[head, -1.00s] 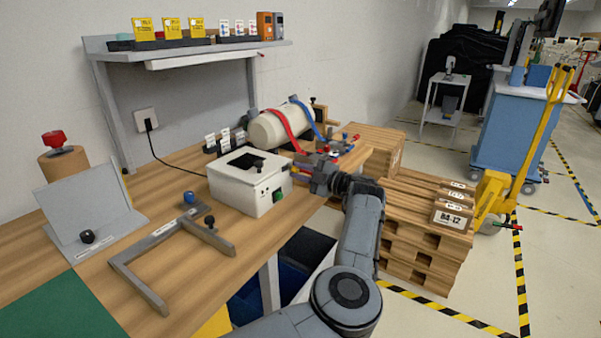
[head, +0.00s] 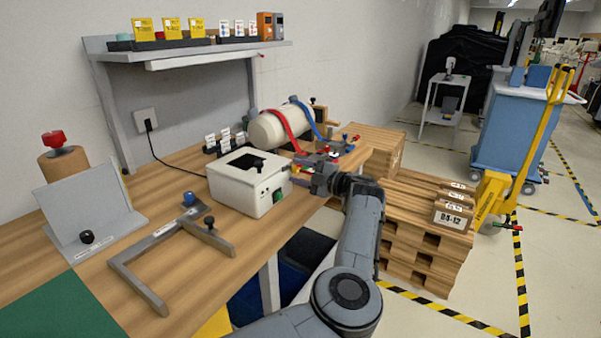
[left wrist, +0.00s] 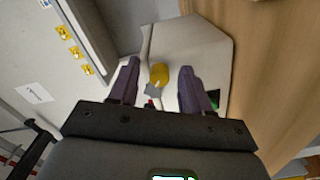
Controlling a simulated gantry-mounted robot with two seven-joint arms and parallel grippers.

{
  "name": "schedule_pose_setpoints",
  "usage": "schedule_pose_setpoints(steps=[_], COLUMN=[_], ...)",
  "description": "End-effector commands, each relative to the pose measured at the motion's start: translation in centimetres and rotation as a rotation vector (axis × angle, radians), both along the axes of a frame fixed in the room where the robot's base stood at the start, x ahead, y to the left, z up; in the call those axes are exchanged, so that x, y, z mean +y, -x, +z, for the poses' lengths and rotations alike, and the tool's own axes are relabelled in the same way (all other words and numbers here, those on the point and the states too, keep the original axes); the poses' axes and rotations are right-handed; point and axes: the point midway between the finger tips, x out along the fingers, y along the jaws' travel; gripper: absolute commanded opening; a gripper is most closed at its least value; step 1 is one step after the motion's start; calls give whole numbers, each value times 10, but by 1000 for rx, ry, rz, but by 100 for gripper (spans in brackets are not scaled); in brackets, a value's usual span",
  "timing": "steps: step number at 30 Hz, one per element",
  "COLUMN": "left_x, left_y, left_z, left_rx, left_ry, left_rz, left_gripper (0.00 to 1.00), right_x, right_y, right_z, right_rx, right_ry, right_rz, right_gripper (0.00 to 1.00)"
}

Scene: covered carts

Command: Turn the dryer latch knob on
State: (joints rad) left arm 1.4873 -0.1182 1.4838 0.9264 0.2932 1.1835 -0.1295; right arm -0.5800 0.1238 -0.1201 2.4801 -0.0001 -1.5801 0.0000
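A white box-shaped unit (head: 238,192), which I take to be the dryer, stands on the wooden bench with a dark window on top and a green button (head: 279,195) low on its side. My left gripper (head: 302,170) is beside its right-hand side. In the left wrist view the unit's pale face (left wrist: 205,50) carries a yellow knob (left wrist: 160,74) with a grey part below it. My left gripper (left wrist: 158,72) is open there, with a finger on each side of the knob and visible gaps. Whether a finger touches it I cannot tell. My right gripper is not in view.
A cream cylinder (head: 266,131) with red and blue straps lies behind the unit. A grey metal frame (head: 150,240) with knobs lies on the bench at front left. Wooden pallets (head: 425,235) are stacked to the right. A shelf (head: 190,52) stands above the bench.

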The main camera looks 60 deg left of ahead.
Motion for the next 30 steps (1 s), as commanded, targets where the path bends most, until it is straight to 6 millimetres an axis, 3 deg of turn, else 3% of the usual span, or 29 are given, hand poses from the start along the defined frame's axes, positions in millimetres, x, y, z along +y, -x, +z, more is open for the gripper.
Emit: schedule_pose_setpoints(steps=[11,24,30], left_x=[-8,-72,-91], left_y=[-4,-34,-43], left_z=[1,2,1], left_rx=[0,0,0], left_ry=[0,2,0], left_rz=[-2,-4,-1], left_gripper=[48,48,48], right_x=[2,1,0], right_y=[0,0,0], right_z=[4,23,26], right_rx=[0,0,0], right_ry=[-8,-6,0], right_rz=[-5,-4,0], right_gripper=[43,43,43])
